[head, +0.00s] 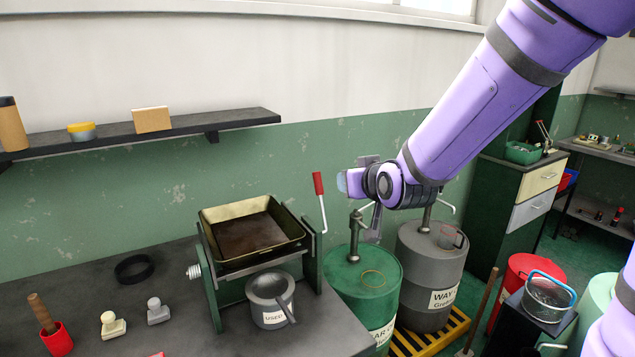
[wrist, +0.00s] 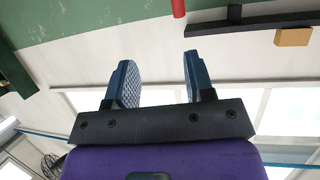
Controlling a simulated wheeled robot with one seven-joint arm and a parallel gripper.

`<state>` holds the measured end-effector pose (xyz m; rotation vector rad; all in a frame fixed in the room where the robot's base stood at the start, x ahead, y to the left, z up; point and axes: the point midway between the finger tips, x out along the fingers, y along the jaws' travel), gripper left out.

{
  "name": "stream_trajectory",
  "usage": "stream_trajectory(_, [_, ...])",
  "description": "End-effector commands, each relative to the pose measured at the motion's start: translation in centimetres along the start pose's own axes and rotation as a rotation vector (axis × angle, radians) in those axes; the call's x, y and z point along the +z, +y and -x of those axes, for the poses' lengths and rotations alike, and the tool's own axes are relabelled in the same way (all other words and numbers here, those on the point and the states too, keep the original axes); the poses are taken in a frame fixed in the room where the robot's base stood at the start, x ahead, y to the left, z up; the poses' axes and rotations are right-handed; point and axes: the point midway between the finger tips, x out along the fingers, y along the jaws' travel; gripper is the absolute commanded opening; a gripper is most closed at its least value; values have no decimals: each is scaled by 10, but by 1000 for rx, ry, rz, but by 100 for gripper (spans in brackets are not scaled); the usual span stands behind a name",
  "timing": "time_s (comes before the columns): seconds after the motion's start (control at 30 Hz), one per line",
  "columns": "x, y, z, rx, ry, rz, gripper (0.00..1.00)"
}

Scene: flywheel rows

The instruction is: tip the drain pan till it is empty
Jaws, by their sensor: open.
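The drain pan (head: 228,215) is a shallow yellowish pan with a dark brown layer on its bottom. It sits roughly level in a green cradle frame (head: 211,290) on the dark bench in the head view. A lever with a red handle (head: 318,184) stands upright at the frame's right side. A grey pot (head: 268,310) with a partly readable label stands below the pan's front. My gripper (head: 352,183) is right of the lever, apart from it, above the green drum. In the wrist view my gripper (wrist: 158,70) is open and empty, with a red handle (wrist: 178,8) beyond the fingers.
A green drum (head: 350,275) and a grey drum (head: 418,280) stand right of the bench. A wall shelf (head: 200,126) runs above. A black ring (head: 134,268), a red cup (head: 58,342) and small stamps lie on the bench's left.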

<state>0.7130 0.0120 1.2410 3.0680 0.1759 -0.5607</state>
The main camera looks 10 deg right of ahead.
Motion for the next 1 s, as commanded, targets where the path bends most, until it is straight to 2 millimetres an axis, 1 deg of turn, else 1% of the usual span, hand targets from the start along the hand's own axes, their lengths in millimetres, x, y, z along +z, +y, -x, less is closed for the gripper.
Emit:
stream_trajectory(0.03, [7,-5,-13,0,30,6,48])
stream_trajectory(0.2, [21,-17,-43,10,167,29,48])
stream_trajectory(0.33, [32,-25,-57,20,259,46,48])
stream_trajectory(0.53, [42,-31,-66,29,344,63,48])
stream_trajectory(0.67, [42,-32,-69,32,361,66,48])
stream_trajectory(0.77, [38,-32,-77,32,363,66,48])
stream_trajectory(0.87, [34,-32,-90,32,362,66,48])
stream_trajectory(1.0, [25,-31,-114,32,362,66,48])
